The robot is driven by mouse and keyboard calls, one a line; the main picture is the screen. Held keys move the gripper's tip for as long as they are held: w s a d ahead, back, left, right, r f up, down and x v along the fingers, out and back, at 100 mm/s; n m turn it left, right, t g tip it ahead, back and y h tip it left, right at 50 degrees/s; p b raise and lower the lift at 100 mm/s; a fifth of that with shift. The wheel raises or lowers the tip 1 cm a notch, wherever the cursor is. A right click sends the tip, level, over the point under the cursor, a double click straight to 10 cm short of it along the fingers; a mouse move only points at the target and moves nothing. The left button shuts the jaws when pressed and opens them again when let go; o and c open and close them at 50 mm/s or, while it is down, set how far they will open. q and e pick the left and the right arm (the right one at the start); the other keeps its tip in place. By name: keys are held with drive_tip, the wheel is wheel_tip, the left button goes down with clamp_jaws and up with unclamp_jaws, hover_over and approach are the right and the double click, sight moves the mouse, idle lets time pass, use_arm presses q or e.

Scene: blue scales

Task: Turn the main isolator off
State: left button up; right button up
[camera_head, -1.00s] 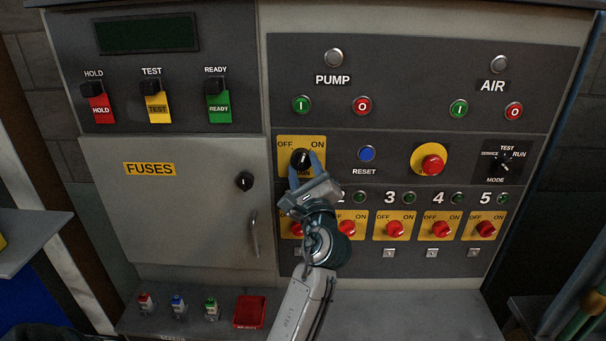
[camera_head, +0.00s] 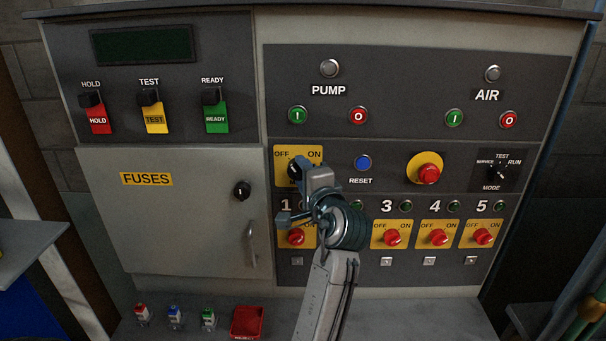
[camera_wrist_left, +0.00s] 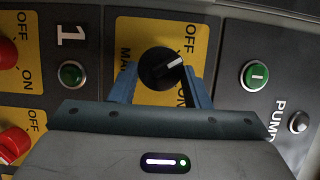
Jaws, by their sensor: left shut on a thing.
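The main isolator is a black rotary knob (camera_head: 292,165) on a yellow plate (camera_head: 283,181) marked OFF at left and ON at right. In the head view my left gripper (camera_head: 300,167) covers part of the knob and its lower label. In the left wrist view the black knob (camera_wrist_left: 157,66) sits between the two blue fingers of my left gripper (camera_wrist_left: 160,84), which is shut on it. Its white mark points between the two words, leaning slightly toward OFF. My right gripper is not in view.
Red switches (camera_head: 393,237) line the row below, partly behind my left arm. The blue reset button (camera_head: 363,162) and red emergency button (camera_head: 429,174) are to the right. The fuse door (camera_head: 190,225) is at left. A red tray (camera_head: 247,322) lies on the ledge below.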

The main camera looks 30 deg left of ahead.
use_arm(q)
drive_tip(key=shift+r+n+h, duration=0.1)
drive_tip(key=shift+n+h, duration=0.2)
drive_tip(key=shift+n, duration=0.7)
drive_tip(key=shift+p, duration=0.3)
drive_tip(key=shift+g, duration=0.3)
drive_tip(key=o, duration=1)
